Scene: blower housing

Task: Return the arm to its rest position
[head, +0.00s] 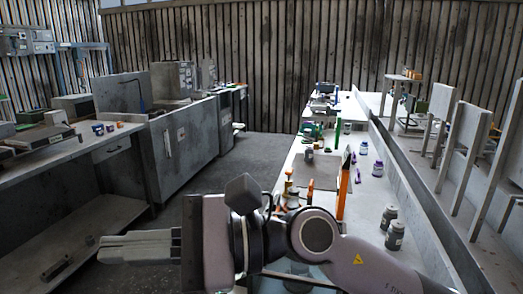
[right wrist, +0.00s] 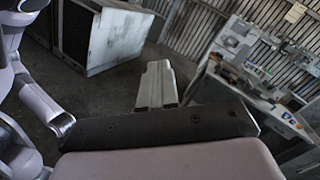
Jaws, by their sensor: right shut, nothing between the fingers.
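My right arm comes in from the lower right of the head view and reaches across to the left, low in front of me. Its gripper (head: 133,246) points left over the floor, with the fingers together and nothing between them. In the right wrist view the same gripper (right wrist: 157,84) shows past its dark mounting plate, its grey fingers side by side above bare floor. It touches no bench or object. My left gripper does not show in the head view.
A long workbench (head: 372,215) on the right holds bottles (head: 390,216), an orange upright tool (head: 344,185) and small parts. Grey cabinets (head: 185,140) and a bench with a lower shelf (head: 90,235) stand on the left. The floor (head: 258,160) between them is clear.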

